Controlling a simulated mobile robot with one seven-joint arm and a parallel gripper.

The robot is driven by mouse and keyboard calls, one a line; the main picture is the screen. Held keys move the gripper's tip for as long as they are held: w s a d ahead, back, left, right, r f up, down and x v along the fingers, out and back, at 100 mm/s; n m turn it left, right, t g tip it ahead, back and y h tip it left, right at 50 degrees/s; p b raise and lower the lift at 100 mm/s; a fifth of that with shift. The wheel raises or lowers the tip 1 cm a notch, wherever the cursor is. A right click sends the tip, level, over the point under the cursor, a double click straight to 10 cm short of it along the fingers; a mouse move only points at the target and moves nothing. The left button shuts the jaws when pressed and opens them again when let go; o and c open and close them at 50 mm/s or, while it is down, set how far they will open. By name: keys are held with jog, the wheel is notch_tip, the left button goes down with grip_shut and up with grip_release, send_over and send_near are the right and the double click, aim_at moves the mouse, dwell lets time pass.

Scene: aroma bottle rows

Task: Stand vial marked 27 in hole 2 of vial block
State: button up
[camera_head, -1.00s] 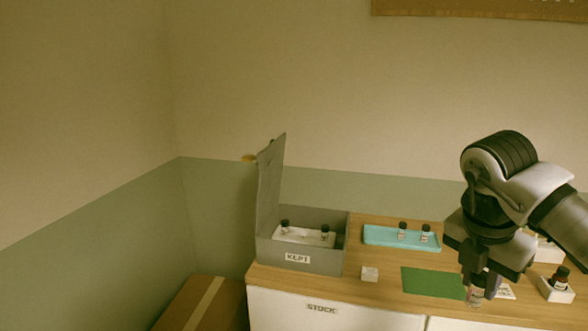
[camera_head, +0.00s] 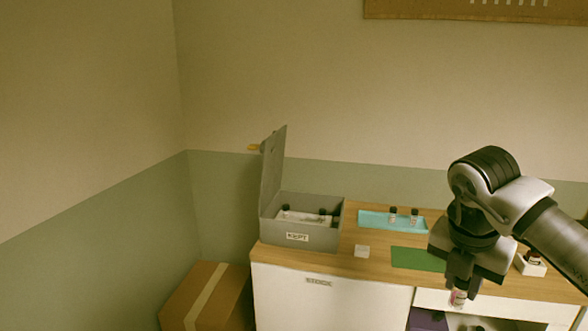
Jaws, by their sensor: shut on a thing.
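My gripper (camera_head: 460,285) is shut on a small vial (camera_head: 458,298) with a pinkish-white body, held upright in front of the cabinet's front edge. Its number cannot be read. A grey box (camera_head: 297,237) marked KEPT stands open at the left of the cabinet top, well left of my gripper. In it lies a white block (camera_head: 292,215), which looks like the vial block. Dark-capped vials show near its right end, and something dark at its left. Its holes and any numbers are too small to make out.
A turquoise tray (camera_head: 372,220) with two dark-capped vials stands at the back. The box's lid (camera_head: 272,175) stands upright. A cardboard box (camera_head: 205,298) is on the floor.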

jog(key=w+a+f+n+y+b, duration=0.1)
jog(key=w+a+f+n+y, duration=0.1)
jog(key=w+a+f+n, duration=0.45)
jog(key=w+a+f+n+y+b, duration=0.15)
jog(key=a+f+n, duration=0.25)
jog(key=f+n, duration=0.6)
jog(key=w+a+f+n+y+b, duration=0.2)
jog(key=w+a+f+n, duration=0.3)
jog(key=f, duration=0.7)
jog(key=s+a+f+n+g+h+b, duration=0.1)
jog(key=a+f+n, duration=0.3)
jog(key=f+n, duration=0.4)
jog(key=s+a+f+n+g+h+b, duration=0.1)
jog(key=a+f+n, duration=0.3)
jog(key=f+n, duration=0.4)
jog(key=s+a+f+n+g+h+b, duration=0.1)
jog(key=a+f+n+g+b, duration=0.1)
jog(key=f+n, duration=0.6)
notch_tip(320, 180, down, 6)
jog(key=shift+s+a+r+g, duration=0.1)
jog(key=shift+s+a+g, duration=0.05)
jog(key=shift+a+g, duration=0.7)
jog(key=shift+t, duration=0.25)
